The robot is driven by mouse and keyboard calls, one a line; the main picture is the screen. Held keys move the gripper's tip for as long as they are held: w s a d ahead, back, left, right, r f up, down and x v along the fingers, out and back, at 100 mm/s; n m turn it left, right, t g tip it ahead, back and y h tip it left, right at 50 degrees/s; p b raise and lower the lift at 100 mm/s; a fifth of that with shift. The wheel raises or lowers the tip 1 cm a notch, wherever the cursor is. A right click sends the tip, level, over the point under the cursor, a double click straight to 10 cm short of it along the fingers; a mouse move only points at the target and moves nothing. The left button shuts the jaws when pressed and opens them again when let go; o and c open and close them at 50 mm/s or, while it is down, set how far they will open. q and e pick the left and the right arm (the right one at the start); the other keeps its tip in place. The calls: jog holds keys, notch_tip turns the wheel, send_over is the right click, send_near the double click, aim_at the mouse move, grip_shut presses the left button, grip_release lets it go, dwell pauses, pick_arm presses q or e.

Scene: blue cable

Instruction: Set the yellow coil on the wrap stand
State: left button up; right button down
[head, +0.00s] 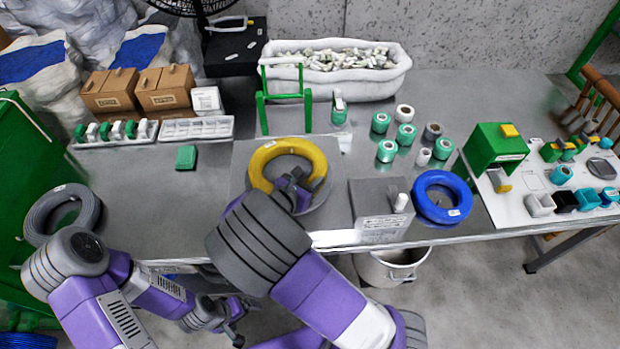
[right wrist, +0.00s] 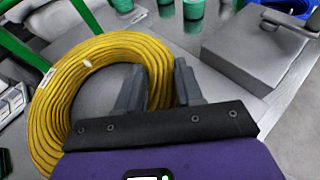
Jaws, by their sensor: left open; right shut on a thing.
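The yellow coil (head: 262,163) is over a round grey disc (head: 316,200) on a square grey plate at the middle of the table. It also shows in the right wrist view (right wrist: 57,95). My right gripper (head: 293,183) is shut on the coil's near right side, with a finger on each side of the strands in the right wrist view (right wrist: 160,88). I cannot tell whether the coil rests on the disc or is just above it. A green frame (head: 283,97) stands behind the coil. My left gripper (head: 238,318) is open and empty, low before the table's front edge.
A grey box with a handle (head: 372,208) and a blue coil (head: 419,199) lie to the right. A grey coil (head: 47,212) lies at the left. Several green and white spools (head: 386,151) stand behind.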

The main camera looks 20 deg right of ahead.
jog(key=shift+r, duration=0.1)
jog(key=c, duration=1)
grip_release()
jog(key=shift+c, duration=0.2)
jog(key=o, duration=0.6)
jog(key=shift+c, duration=0.2)
notch_tip(320, 180, up, 7)
jog(key=p, duration=0.6)
jog(key=shift+p, duration=0.4)
